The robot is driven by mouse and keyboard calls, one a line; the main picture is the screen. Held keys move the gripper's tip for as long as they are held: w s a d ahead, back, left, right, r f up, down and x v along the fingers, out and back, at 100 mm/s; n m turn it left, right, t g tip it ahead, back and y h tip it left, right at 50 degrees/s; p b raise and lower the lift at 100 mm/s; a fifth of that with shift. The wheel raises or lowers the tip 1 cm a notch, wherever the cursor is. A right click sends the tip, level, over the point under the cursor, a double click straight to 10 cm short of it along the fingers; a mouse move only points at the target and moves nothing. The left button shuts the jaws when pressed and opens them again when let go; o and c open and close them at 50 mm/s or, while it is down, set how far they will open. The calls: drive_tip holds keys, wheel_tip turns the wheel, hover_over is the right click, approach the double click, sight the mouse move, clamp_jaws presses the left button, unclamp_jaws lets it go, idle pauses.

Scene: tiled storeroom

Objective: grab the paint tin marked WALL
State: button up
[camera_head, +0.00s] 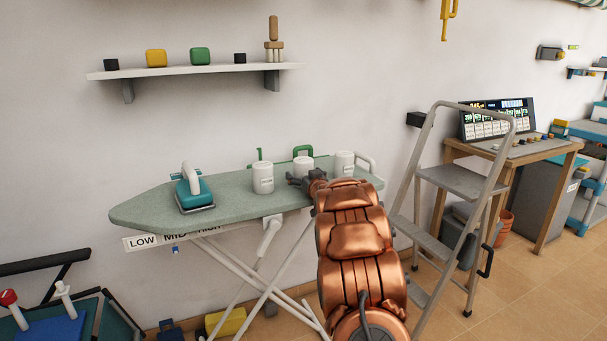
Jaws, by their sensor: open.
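My gripper (294,181) is open above the board, in front of the middle tin and just right of the left tin.
A teal iron (192,190) stands on the board's left part. Green objects (302,152) stand behind the tins. A stepladder (452,180) and a wooden desk (547,160) are to the right. A wall shelf (190,71) holds small blocks above. The board's left tip is clear.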

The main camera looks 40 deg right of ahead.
drive_tip(key=shift+c, duration=0.3)
drive_tip(key=shift+r, duration=0.1)
drive_tip(key=c, duration=1.5)
drive_tip(key=shift+c, duration=0.5)
drive_tip(key=shift+r, duration=0.15)
